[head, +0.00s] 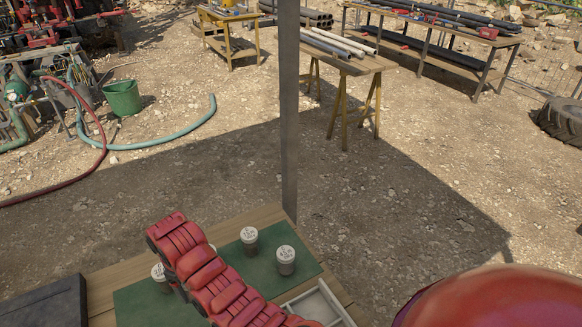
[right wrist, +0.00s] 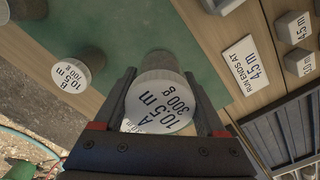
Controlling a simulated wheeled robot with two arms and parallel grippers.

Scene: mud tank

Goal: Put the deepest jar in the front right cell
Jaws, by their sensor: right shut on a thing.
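My right gripper (right wrist: 165,112) is shut on a jar with a white lid (right wrist: 160,100) marked A, 10.5 m, 300 g. I cannot tell whether this jar's base touches the mat. A second jar (right wrist: 72,76), lid marked B, 10.5 m, 300 g, stands to its left in the right wrist view. In the head view two white-lidded jars (head: 248,238) (head: 286,259) stand on the green mat (head: 140,303). Another white lid (head: 159,272) shows partly behind my red arm. A pale tray (head: 310,302) with cells is partly seen at the bottom. My left gripper is out of view.
A white sign (right wrist: 245,65) reads "RUN ENDS AT" and apparently 4.5 m. Grey labelled blocks (right wrist: 292,27) lie beside it on the wooden table. A dark case (head: 45,303) is at the table's left in the head view. A post (head: 289,120) rises behind the table.

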